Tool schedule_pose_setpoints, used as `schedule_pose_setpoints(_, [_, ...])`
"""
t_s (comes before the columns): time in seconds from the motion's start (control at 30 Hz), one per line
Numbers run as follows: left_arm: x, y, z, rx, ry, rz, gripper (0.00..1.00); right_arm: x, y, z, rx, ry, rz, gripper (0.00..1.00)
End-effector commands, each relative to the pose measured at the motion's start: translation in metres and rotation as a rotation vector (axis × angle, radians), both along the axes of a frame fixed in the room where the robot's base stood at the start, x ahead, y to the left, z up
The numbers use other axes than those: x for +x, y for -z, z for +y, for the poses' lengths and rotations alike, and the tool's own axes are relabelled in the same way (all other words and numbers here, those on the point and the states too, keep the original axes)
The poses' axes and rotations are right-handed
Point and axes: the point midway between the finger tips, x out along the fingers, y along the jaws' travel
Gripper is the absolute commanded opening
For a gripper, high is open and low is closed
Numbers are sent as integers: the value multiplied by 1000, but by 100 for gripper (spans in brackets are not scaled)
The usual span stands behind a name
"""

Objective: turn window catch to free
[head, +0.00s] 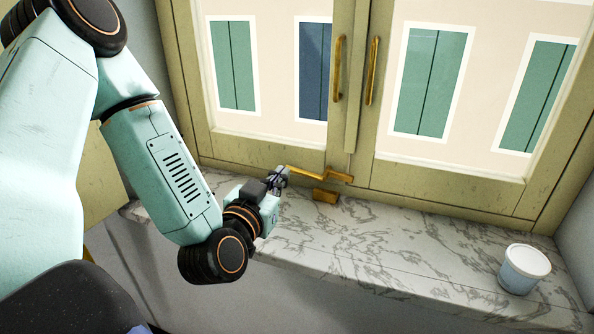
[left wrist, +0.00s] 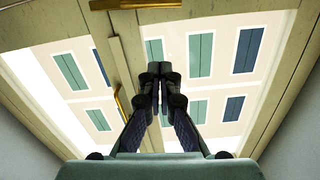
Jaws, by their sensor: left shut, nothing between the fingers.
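The brass window catch (head: 322,174) is at the foot of the window, where the two frames meet. Its bent lever reaches left, and a brass block (head: 325,196) sits just below it on the sill. My left gripper (head: 281,177) is shut and empty, close to the lever's left end in the head view; I cannot tell whether they touch. In the left wrist view the closed fingers (left wrist: 154,72) point up toward the window, and a brass bar (left wrist: 135,4) crosses the top edge. My right gripper is not in view.
Two upright brass handles, a left one (head: 337,69) and a right one (head: 372,70), are on the window frames. A white-lidded tub (head: 524,268) stands at the right of the marble sill (head: 400,250). The sill between catch and tub is clear.

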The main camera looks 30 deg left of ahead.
Motion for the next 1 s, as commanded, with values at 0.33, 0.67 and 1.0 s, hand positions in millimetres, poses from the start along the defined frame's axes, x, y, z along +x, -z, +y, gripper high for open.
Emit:
schedule_pose_setpoints(0.33, [49,2,11,4,3,-5,0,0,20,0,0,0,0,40])
schedule_pose_setpoints(0.67, [95,19,24,-3,4,3,0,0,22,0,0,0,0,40])
schedule_pose_setpoints(1.0, [100,44,28,-4,3,-3,0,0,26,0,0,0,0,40])
